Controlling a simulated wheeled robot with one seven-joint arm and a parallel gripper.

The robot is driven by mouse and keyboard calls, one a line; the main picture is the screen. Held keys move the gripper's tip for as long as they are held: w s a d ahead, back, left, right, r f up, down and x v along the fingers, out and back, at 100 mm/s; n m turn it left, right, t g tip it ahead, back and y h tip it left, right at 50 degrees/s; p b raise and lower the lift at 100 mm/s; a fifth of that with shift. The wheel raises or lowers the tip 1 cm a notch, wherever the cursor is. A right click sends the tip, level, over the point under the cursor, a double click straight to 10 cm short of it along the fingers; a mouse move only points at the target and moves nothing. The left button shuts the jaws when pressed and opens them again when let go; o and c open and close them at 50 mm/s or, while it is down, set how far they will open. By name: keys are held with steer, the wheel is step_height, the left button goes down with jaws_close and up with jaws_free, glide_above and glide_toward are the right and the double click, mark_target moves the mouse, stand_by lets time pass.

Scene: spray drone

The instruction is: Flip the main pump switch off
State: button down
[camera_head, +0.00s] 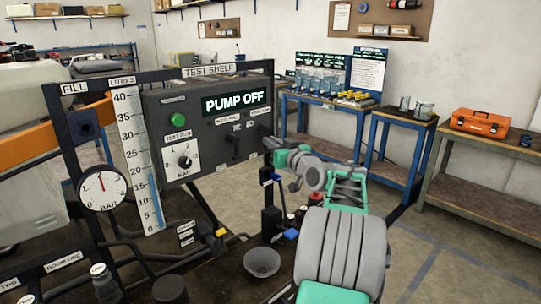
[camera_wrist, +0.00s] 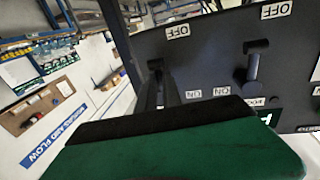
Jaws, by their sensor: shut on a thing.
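The dark control panel (camera_head: 215,120) carries a lit display (camera_head: 236,102) reading "PUMP OFF". My gripper (camera_head: 271,146) is at the panel's right edge, shut on the main pump switch, which it mostly hides in the head view. In the wrist view, which shows the panel upside down, the main pump switch lever (camera_wrist: 157,82) stands by the black pad of my green finger, between an OFF and an ON label. A second switch (camera_head: 233,145) is left of my gripper; its lever (camera_wrist: 252,66) also shows in the wrist view, clear of the finger.
A green button (camera_head: 177,120) and a test run dial (camera_head: 183,160) are on the panel's left half. A round gauge (camera_head: 102,188) and a litre scale (camera_head: 138,160) stand further left. A funnel (camera_head: 262,262) and small fittings sit below my gripper. Benches stand behind.

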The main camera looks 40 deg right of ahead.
steer(key=c, duration=1.5)
jaws_free()
steer(key=shift+s, duration=0.1)
steer(key=s+a+b, duration=0.1)
steer(key=s, duration=0.6)
steer(key=shift+s+f, duration=0.2)
steer(key=shift+s, duration=0.1)
steer(key=shift+a, duration=0.1)
